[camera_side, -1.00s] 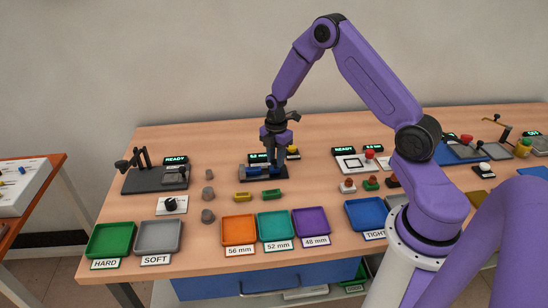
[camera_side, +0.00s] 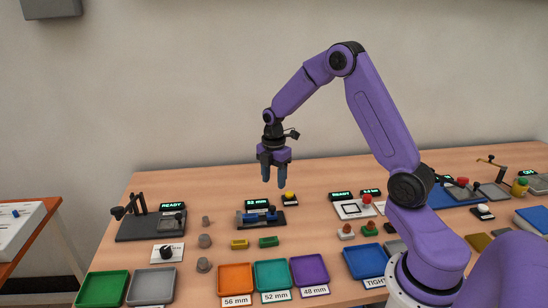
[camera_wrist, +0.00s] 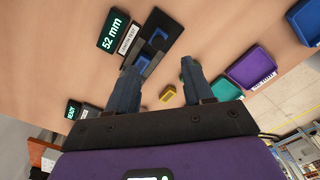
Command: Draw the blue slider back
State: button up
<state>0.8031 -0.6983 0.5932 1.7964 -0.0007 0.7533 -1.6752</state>
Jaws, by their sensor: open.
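The dark measuring fixture (camera_side: 248,224) stands on the table with blue parts (camera_side: 260,216) along it; a display (camera_side: 258,204) behind it reads 52 mm. In the wrist view two blue pieces show on the fixture, one near its middle (camera_wrist: 159,36) and one (camera_wrist: 141,63) close to my left fingertip. I cannot tell for certain which is the slider. My gripper (camera_side: 274,180) is open and empty, pointing down, above and apart from the fixture. In the wrist view its fingers (camera_wrist: 160,75) are spread wide.
Yellow (camera_side: 240,244) and green (camera_side: 268,242) blocks lie in front of the fixture. Orange (camera_side: 236,278), teal (camera_side: 271,275) and purple (camera_side: 309,270) trays stand nearer the front. A yellow button (camera_side: 289,196) is behind right. Grey cylinders (camera_side: 205,241) stand to the left.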

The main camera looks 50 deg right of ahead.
notch_tip(320, 180, up, 7)
jog(key=shift+r, duration=0.2)
dwell(0.3)
jog(key=s+a+r+m, duration=0.2)
jog(key=s+a+r, duration=0.1)
jog(key=s+a, duration=1.25)
jog(key=s+a+m, duration=0.1)
jog(key=s, duration=0.7)
jog(key=s+a+m, duration=0.2)
jog(key=s, duration=0.6)
jog(key=shift+a+f, duration=0.15)
jog(key=shift+a, duration=0.1)
